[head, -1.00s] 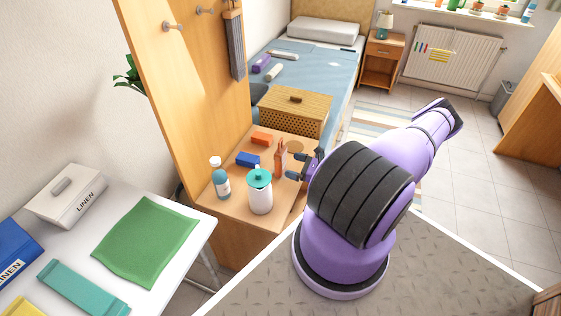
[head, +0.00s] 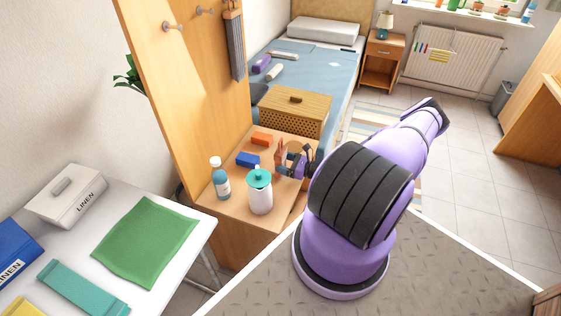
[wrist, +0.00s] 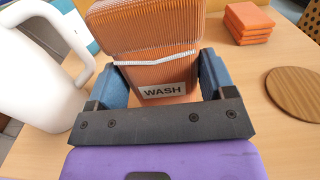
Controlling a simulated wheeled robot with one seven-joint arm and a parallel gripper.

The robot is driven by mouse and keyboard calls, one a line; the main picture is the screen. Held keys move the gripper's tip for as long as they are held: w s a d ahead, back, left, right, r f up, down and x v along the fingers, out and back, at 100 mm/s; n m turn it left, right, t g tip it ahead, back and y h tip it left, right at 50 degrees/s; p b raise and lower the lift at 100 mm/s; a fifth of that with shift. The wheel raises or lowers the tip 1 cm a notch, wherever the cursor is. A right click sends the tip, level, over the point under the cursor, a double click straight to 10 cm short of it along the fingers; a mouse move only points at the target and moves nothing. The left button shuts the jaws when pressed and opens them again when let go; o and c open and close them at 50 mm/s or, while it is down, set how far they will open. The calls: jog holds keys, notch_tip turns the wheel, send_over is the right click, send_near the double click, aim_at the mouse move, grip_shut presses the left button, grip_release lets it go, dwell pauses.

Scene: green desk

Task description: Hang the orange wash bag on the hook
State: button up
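The orange wash bag (head: 280,158) stands on the small wooden desk in the head view, partly hidden by my gripper (head: 294,160). In the wrist view the ribbed bag (wrist: 150,45) shows a white "WASH" label and a pale line across its front. My gripper (wrist: 165,85) has its blue fingers on either side of the bag, spread wide and close to its sides. Firm contact is not clear. Bare hooks, a nearer one (head: 172,27) and a farther one (head: 204,11), stick out of the tall wooden panel (head: 190,90).
A white jug with a teal lid (head: 260,192) stands close by, left of the bag in the wrist view. A blue bottle (head: 220,180), blue block (head: 248,159) and orange block (head: 262,139) share the desk (head: 245,217). A grey item (head: 234,45) hangs on the panel.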

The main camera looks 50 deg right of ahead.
aim_at(285, 152)
jog(key=shift+r, duration=3)
jog(key=shift+s, duration=0.1)
